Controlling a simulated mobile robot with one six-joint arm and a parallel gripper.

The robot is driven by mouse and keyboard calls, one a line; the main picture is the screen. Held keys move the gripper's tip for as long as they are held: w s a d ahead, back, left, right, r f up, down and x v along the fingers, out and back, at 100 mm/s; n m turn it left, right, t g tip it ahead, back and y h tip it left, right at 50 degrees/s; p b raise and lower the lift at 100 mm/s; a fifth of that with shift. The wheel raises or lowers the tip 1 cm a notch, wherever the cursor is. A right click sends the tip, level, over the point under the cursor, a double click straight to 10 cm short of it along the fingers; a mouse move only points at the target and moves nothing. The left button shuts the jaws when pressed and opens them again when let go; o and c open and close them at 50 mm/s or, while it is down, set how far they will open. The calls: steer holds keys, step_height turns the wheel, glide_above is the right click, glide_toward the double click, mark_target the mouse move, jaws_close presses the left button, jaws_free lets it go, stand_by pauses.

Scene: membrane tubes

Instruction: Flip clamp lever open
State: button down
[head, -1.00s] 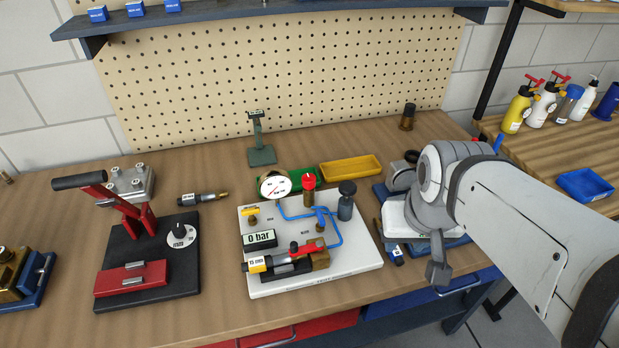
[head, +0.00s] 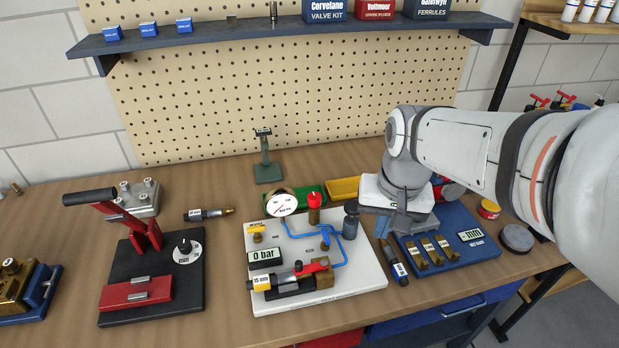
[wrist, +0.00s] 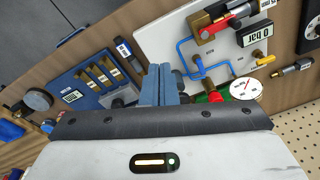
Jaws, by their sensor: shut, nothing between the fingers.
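A red lever (head: 311,267) lies along the brass clamp block of the white test board (head: 345,292), at the right end of the dark cartridge labelled 15 mm (head: 280,284). In the wrist view the red lever (wrist: 217,26) shows at the top, past the blue tubing, and looks laid flat along the cartridge. My gripper (head: 383,228) is right of the white board, above the bench, apart from the lever. Its blue fingers also show in the wrist view (wrist: 160,84); they are shut together and empty.
The white board also bears a gauge (head: 282,204), a red-capped valve (head: 314,207), a dark knob post (head: 351,219) and blue tubing. A blue gauge block (head: 470,247) stands right. A black-and-red press (head: 150,265) stands left. The bench in front is clear.

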steer(key=w+a+f+m+g+p, duration=0.1)
steer(key=w+a+f+m+g, duration=0.1)
steer(key=w+a, duration=0.9)
steer(key=shift+a+f+g+p, duration=0.4)
steer(key=shift+a+f+g, duration=0.5)
steer(key=shift+a, duration=0.1)
steer(key=shift+w, duration=0.1)
steer(key=p, duration=0.2)
glide_toward(311, 265)
steer(key=w+a+f, duration=0.1)
steer(key=w+f, duration=0.2)
steer(key=f, duration=0.2)
steer(key=shift+s+a+f+p, duration=0.15)
steer(key=shift+s+a, duration=0.1)
steer(key=shift+s, duration=0.35)
steer(key=shift+s+a+f+p, duration=0.1)
steer(key=shift+s+a, duration=0.1)
steer(key=shift+s, duration=0.4)
steer(key=shift+s+a+f+p, duration=0.15)
steer(key=shift+s+a, duration=0.1)
steer(key=shift+s, duration=0.3)
